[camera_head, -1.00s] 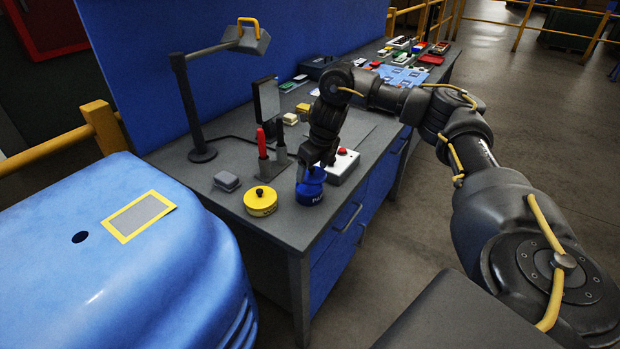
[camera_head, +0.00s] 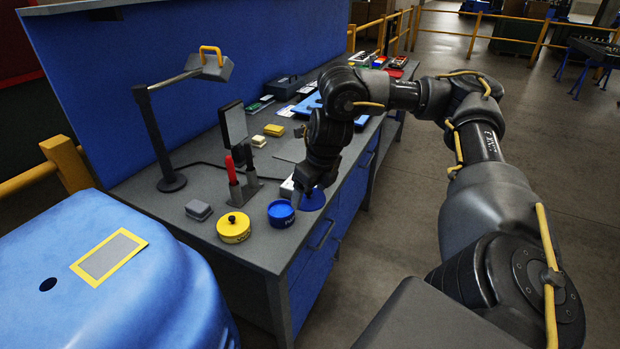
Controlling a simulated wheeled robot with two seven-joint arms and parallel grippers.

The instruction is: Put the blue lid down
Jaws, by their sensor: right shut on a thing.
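The blue lid (camera_head: 314,201) is under my right gripper (camera_head: 306,189), which is shut on it. The lid is just right of the blue tin (camera_head: 281,214), near the front edge of the workbench. The tin is open at the top and stands upright on the bench. I cannot tell whether the lid touches the bench or hangs a little above it. The gripper hides part of the lid's top. My left gripper is out of view.
A yellow lidded tin (camera_head: 234,228) stands left of the blue tin. Behind are a grey block (camera_head: 198,210), a red-handled tool (camera_head: 231,170) in a holder and a desk lamp (camera_head: 172,183). The workbench (camera_head: 258,250) has a bare strip along its front.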

